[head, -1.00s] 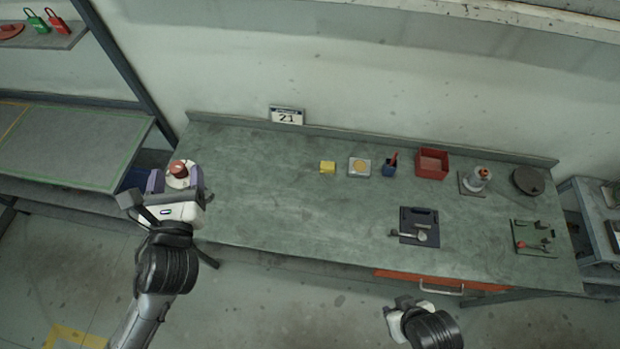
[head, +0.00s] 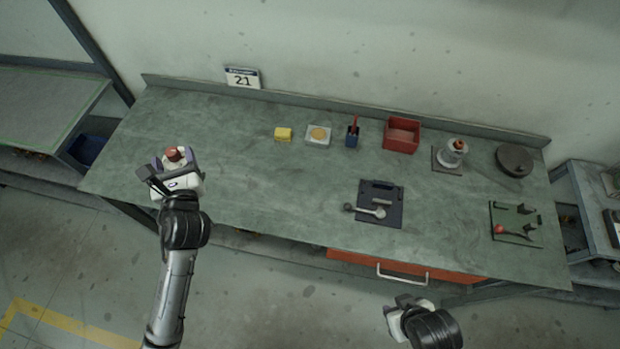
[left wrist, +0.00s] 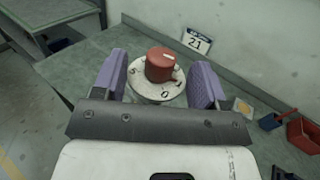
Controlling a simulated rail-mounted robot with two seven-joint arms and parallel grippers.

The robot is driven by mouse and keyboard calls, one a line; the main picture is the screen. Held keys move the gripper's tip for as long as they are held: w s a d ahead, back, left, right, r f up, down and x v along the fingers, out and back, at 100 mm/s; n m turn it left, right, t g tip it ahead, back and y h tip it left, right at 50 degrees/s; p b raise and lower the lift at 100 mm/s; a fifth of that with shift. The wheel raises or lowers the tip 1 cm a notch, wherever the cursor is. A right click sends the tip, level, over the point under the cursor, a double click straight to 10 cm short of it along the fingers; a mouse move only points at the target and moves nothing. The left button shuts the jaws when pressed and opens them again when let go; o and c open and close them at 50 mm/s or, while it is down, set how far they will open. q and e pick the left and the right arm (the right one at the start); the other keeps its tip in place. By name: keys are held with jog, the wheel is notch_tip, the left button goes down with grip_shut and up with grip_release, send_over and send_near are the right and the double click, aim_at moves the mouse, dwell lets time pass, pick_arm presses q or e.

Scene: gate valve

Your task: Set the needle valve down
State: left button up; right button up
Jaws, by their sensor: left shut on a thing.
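The needle valve, with a red knob (left wrist: 160,64) on a round white dial (left wrist: 145,88), sits between the purple fingers of my left gripper (left wrist: 160,82) in the left wrist view. The gripper is shut on it. In the head view the red knob (head: 173,154) shows at the tip of my left gripper (head: 174,166), over the left part of the green workbench (head: 270,190). The valve's underside is hidden, so I cannot tell whether it touches the bench. My right gripper (head: 408,304) is near the lower edge, off the bench front, its fingers unclear.
A dark tray (head: 380,190) and green board (head: 516,224) lie nearer. The bench's left-middle is clear.

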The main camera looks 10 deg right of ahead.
pick_arm(q)
notch_tip(320, 180, down, 12)
jog(key=w+b, duration=0.2)
jog(key=b, duration=0.4)
jog(key=w+d+f+y+b, duration=0.1)
jog(key=w+d+f+b, duration=0.3)
jog(key=w+f+b, duration=0.4)
jog(key=w+f, duration=0.3)
jog(key=f, duration=0.1)
jog(key=shift+n, duration=0.4)
pick_arm(e)
notch_tip(320, 180, down, 16)
jog(key=shift+d, duration=0.2)
pick_arm(q)
jog(key=shift+f, duration=0.2)
jog(key=o, duration=1.6)
jog(key=shift+c, duration=0.2)
jog(key=shift+f, duration=0.1)
pick_arm(e)
jog(key=shift+a+f, duration=0.1)
jog(key=shift+a, duration=0.05)
